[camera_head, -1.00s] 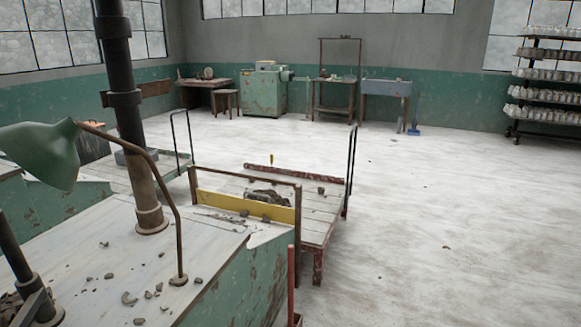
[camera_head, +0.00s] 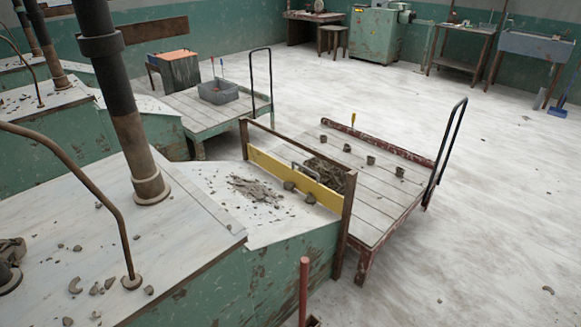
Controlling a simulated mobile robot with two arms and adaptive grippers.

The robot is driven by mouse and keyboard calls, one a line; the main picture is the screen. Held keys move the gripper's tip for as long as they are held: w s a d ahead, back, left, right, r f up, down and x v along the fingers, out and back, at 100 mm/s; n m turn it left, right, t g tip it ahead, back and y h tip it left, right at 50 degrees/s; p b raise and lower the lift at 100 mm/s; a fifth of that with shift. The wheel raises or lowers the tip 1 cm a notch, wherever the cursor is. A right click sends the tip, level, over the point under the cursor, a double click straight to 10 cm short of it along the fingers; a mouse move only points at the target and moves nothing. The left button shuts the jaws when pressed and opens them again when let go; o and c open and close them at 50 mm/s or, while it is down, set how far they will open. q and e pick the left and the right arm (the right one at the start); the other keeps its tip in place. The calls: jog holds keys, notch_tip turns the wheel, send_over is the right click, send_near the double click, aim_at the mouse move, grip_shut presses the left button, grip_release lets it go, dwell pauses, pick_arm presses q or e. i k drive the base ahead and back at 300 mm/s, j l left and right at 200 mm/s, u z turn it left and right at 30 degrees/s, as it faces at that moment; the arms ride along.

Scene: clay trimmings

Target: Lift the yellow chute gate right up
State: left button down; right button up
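The yellow chute gate (camera_head: 270,171) is a long flat board with a grey bar handle (camera_head: 307,171). It sits low between two brown posts at the end of the green chute (camera_head: 225,190), under a thin top bar. Clay scraps (camera_head: 257,190) lie on the chute floor, and a few lumps rest against the gate. Beyond the gate, a heap of clay (camera_head: 325,173) lies on a wooden cart (camera_head: 372,205). Neither of my grippers shows in the head view.
A second flat cart (camera_head: 205,118) holds a grey bin (camera_head: 218,92). A dark pillar (camera_head: 120,105) and a bent brown rod (camera_head: 85,185) stand over the bench at left. A red post (camera_head: 304,290) stands in front. The floor (camera_head: 480,220) at right is mostly clear.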

aim_at(329, 199)
jog(key=i+l+u, duration=0.15)
jog(key=l, duration=0.2)
jog(key=i+l+u, duration=0.1)
jog(key=i+l, duration=0.2)
jog(key=i+l+u, duration=0.15)
jog(key=l, duration=0.25)
jog(key=i+l+u, duration=0.15)
jog(key=l, duration=0.25)
jog(key=i+l+u, duration=0.1)
jog(key=l, duration=0.35)
jog(key=i, duration=0.1)
